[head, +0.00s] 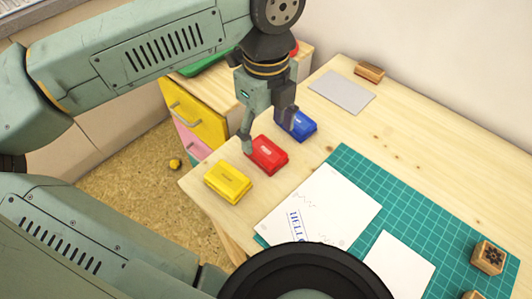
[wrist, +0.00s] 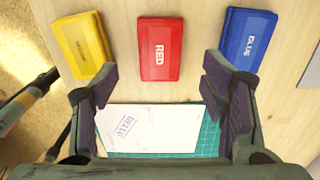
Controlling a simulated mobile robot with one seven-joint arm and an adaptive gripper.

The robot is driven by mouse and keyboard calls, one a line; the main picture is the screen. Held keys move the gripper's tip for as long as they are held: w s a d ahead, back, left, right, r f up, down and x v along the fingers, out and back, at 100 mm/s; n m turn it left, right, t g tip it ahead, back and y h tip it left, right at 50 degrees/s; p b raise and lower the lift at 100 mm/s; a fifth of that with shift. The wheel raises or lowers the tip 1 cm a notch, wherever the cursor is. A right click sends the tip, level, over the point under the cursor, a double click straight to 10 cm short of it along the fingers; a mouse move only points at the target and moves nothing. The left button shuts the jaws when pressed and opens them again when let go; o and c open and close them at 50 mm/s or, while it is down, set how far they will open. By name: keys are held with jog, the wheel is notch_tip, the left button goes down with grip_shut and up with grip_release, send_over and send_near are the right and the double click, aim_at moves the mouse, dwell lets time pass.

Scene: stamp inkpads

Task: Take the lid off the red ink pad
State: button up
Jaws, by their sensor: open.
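The red ink pad (head: 267,155) sits on the wooden table between the yellow and blue pads, with its lid on. In the wrist view the red ink pad (wrist: 161,49) lies ahead, centred between my fingers, its lid marked RED. My gripper (head: 268,130) is above and just behind the red pad in the head view. In the wrist view my gripper (wrist: 161,80) is open and empty, its two fingers wide apart on either side of the pad. I cannot tell the exact height of the fingertips above the table.
A yellow ink pad (head: 228,183) and a blue ink pad (head: 297,125) flank the red one closely. A green cutting mat (head: 400,190) with white paper (head: 325,205) lies to the right. A grey plate (head: 342,91) and wooden stamps (head: 488,257) are farther off. The table's left edge is near the yellow pad.

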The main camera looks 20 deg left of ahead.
aim_at(265, 149)
jog(key=f+b, duration=0.1)
jog(key=f, duration=0.4)
jog(key=shift+w+a+b, duration=0.1)
jog(key=shift+a+b, duration=0.1)
jog(key=shift+b, duration=0.2)
jog(key=shift+c, duration=0.4)
jog(key=c, duration=0.8)
